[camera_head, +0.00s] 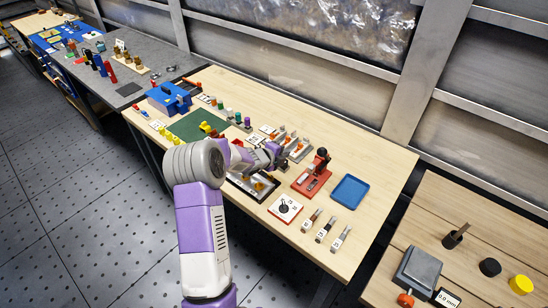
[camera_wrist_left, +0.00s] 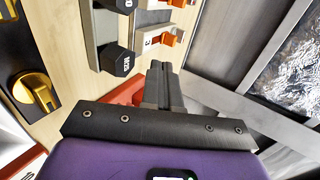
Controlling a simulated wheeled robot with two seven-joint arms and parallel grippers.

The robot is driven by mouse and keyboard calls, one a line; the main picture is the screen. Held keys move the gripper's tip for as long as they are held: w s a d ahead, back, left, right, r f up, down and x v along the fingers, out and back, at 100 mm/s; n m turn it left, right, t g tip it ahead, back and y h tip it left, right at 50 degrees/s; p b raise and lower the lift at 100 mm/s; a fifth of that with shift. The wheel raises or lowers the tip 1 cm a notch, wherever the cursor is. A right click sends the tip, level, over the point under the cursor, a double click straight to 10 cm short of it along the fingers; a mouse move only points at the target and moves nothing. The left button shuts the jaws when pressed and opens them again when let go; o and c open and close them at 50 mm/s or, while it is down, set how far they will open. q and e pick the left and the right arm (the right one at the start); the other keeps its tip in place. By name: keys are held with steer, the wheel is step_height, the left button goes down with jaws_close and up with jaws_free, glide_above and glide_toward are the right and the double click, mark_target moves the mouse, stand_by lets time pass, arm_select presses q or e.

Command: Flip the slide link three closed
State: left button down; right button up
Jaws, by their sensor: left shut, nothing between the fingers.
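The slide link three shows in the left wrist view as a grey strip with a white label marked 3 (camera_wrist_left: 149,42) and an orange piece (camera_wrist_left: 170,40) at its end. A black hex piece (camera_wrist_left: 117,60) stands beside it. My left gripper (camera_wrist_left: 160,68) is shut and empty, its fingertips just short of the orange piece in the picture; I cannot tell whether they touch. In the head view my left gripper (camera_head: 281,157) is over the workbench at the row of grey and orange links (camera_head: 298,146). My arm hides part of this row. My right gripper is not in view.
A red fixture with a black lever (camera_head: 313,180) stands to the right of the gripper. A blue tray (camera_head: 350,191), a white dial plate (camera_head: 286,207) and several small tagged pieces (camera_head: 325,229) lie nearer the bench's right end. A dark tray with a gold part (camera_wrist_left: 34,94) lies left of the fingers.

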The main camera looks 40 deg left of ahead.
arm_select(q)
steer(key=v, duration=0.5)
stand_by(0.5)
